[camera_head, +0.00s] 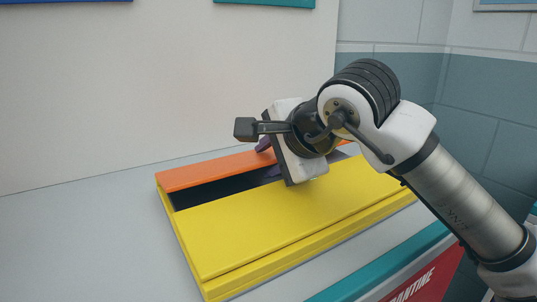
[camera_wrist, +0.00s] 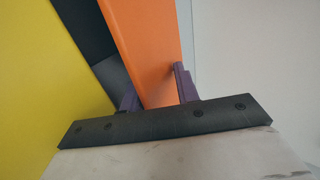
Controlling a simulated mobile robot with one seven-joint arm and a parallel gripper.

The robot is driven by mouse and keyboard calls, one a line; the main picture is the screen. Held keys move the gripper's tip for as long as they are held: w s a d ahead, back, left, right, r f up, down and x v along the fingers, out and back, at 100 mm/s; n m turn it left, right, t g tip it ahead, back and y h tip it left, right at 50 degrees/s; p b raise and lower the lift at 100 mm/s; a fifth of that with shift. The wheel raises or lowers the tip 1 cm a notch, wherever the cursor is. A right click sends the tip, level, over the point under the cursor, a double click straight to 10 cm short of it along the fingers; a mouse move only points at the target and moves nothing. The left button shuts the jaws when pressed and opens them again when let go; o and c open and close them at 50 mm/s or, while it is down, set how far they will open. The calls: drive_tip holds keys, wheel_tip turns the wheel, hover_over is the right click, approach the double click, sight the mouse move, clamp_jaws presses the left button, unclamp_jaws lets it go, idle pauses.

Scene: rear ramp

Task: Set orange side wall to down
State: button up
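The orange side wall (camera_head: 205,170) runs along the far side of the low yellow box, with a dark gap between it and the yellow panel (camera_head: 290,215). Its exact tilt is hard to tell. My gripper (camera_head: 268,158) is at this wall and covers its middle part in the head view. In the wrist view, the purple fingers of my gripper (camera_wrist: 158,93) stand apart, one on each side of the orange wall (camera_wrist: 152,40). I cannot tell whether they touch it. The yellow panel (camera_wrist: 35,80) is at the left there.
The box rests on a light grey surface (camera_head: 75,235), which is bare to its left. A pale wall (camera_head: 150,80) rises behind it. A teal edge with a red lettered front (camera_head: 425,285) is at the lower right.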

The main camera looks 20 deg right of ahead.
drive_tip(key=shift+s+d+r, duration=0.2)
drive_tip(key=shift+s+r, duration=0.05)
drive_tip(key=shift+s, duration=0.5)
drive_tip(key=shift+s+d+r, duration=0.2)
drive_tip(key=shift+s+r, duration=0.05)
drive_tip(key=shift+s, duration=0.55)
drive_tip(key=shift+s+d+r, duration=0.2)
drive_tip(key=shift+s+r, duration=0.05)
drive_tip(key=shift+s, duration=0.5)
drive_tip(key=shift+s+d+r+p, duration=0.2)
drive_tip(key=shift+s+d+r, duration=0.2)
drive_tip(key=shift+s, duration=1.2)
drive_tip(key=shift+s+d+r+p, duration=0.25)
drive_tip(key=shift+s+r, duration=0.2)
drive_tip(key=shift+s, duration=1.15)
drive_tip(key=shift+s+d+r+p, duration=0.2)
drive_tip(key=shift+s+d+r, duration=0.2)
drive_tip(key=shift+s, duration=1.2)
drive_tip(key=p+v, duration=0.1)
drive_tip(key=v, duration=1.3)
drive_tip(key=shift+p, duration=0.4)
drive_tip(key=shift+a, duration=0.1)
